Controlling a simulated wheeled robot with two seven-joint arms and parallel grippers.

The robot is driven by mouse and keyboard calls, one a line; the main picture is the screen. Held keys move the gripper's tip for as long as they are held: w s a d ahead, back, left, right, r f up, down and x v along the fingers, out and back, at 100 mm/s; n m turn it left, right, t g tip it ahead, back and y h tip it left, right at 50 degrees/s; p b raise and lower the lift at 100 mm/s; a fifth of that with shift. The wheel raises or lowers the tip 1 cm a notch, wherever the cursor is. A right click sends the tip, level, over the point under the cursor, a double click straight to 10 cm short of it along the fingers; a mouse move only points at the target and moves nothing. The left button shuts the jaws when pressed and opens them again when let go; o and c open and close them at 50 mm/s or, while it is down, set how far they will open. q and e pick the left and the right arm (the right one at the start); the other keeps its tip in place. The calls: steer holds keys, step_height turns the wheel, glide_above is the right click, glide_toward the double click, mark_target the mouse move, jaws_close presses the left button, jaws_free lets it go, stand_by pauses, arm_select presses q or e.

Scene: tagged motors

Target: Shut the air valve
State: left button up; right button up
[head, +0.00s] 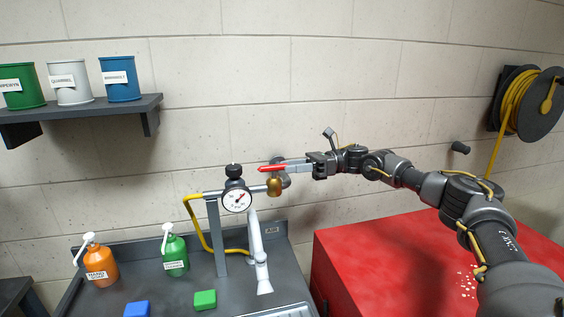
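The air valve has a brass body (274,187) on a short pipe to the right of a round dial gauge (236,199). Its red lever (270,169) lies above the body, pointing left, roughly along the pipe. My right gripper (291,166) reaches in from the right, with its grey fingers level with the lever and close to its right end. I cannot tell whether they touch it, or whether the fingers are open or shut. My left gripper is not in view.
A dark bench (110,262) below holds an orange bottle (100,266), a green bottle (175,257), and blue and green blocks. A red cabinet (375,255) stands at right. A shelf (75,115) with three cans is at upper left; a hose reel (533,103) hangs at right.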

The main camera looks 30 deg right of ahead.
mark_target(282, 167)
steer(key=shift+p+x, duration=0.45)
steer(key=shift+x, duration=1.05)
jaws_close()
